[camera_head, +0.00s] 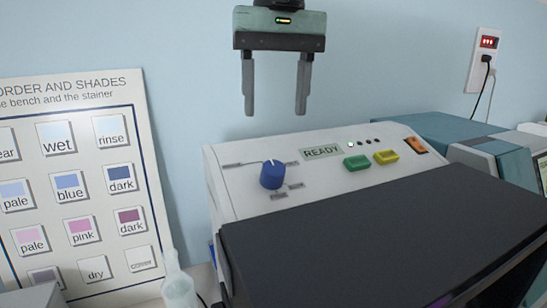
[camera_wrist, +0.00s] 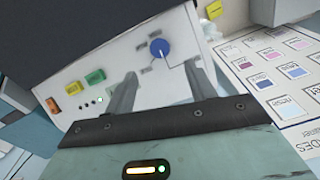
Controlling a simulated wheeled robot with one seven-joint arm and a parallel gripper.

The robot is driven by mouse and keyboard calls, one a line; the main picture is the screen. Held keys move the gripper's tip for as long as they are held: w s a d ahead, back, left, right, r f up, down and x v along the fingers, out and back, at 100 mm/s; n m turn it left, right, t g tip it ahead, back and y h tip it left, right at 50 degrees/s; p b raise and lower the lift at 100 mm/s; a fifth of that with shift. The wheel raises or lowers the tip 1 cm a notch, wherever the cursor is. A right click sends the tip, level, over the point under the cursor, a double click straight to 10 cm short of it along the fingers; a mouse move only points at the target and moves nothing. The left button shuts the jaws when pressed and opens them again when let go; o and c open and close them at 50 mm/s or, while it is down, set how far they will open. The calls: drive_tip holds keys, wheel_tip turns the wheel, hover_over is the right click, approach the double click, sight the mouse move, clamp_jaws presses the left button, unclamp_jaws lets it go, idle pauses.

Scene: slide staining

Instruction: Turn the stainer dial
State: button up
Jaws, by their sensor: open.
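The stainer (camera_head: 235,198) is a white machine with a black lid and a sloped control panel. Its blue dial (camera_head: 272,175) sits at the left of the panel, with a thin pointer line and grey label marks around it. The dial also shows in the wrist view (camera_wrist: 159,48), beyond and between the fingers' directions. My gripper (camera_head: 275,108) hangs above the panel, fingers pointing down, open and empty. In the wrist view my gripper (camera_wrist: 160,85) has its two fingers apart, and the dial is clear of them.
A READY display (camera_head: 321,152), a green button (camera_head: 357,162), a yellow button (camera_head: 387,157) and an orange switch (camera_head: 416,145) line the panel. A shade chart (camera_head: 75,190) stands at left, with a pale bottle (camera_head: 178,284) before it. A wall outlet (camera_head: 485,60) is at right.

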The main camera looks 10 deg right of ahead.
sight(274, 166)
wheel_tip(274, 166, down, 10)
drive_tip(key=shift+a+r+p, duration=0.15)
drive_tip(key=shift+r+p, duration=0.05)
drive_tip(key=shift+p, duration=0.4)
drive_tip(key=c, duration=1)
